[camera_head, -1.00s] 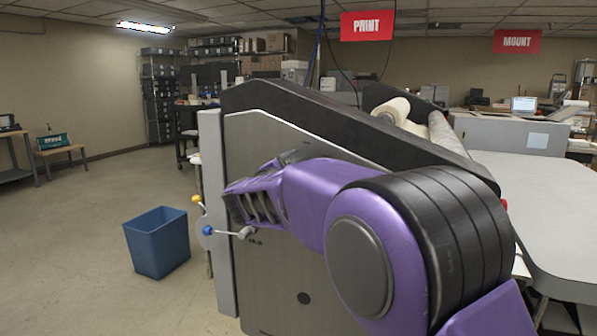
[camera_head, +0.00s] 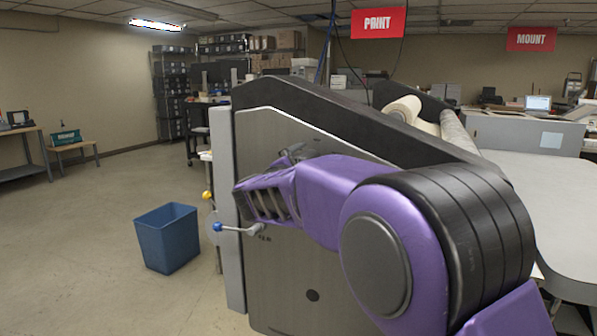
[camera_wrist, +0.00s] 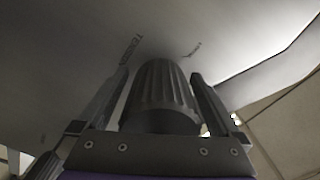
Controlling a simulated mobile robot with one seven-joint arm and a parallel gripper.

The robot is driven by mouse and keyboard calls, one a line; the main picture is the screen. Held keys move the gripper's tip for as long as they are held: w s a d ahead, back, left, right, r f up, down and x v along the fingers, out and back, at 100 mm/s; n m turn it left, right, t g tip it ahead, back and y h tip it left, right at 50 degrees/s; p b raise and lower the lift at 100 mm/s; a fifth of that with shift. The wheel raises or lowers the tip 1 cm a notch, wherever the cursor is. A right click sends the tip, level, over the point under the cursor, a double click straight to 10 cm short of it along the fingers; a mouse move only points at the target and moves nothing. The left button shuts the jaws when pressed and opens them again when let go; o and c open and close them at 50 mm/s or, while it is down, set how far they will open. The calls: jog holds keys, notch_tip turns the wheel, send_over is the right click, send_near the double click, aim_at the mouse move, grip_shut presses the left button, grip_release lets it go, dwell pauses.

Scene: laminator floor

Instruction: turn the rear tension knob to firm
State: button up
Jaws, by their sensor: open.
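In the wrist view the tension knob (camera_wrist: 160,88) is a dark, ribbed, tapered knob on a grey panel (camera_wrist: 60,65). A printed word that seems to read TENSION is beside it, upside down. My gripper (camera_wrist: 158,78) is open, with one finger on each side of the knob. The left finger is very near the knob; I cannot tell whether it touches. A small mark on the panel right of the knob is too blurred to read. In the head view the laminator's grey side panel (camera_head: 290,285) shows, but my purple arm hides the knob.
A crank handle with a blue ball end (camera_head: 217,227) sticks out left of the panel, below a yellow ball (camera_head: 207,195). A blue bin (camera_head: 167,240) stands on the floor at left. The laminator's white table (camera_head: 545,195) extends right. Open floor lies at the left.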

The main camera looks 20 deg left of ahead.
jog(key=s+a, duration=0.1)
jog(key=s, duration=1.6)
jog(key=shift+a, duration=0.2)
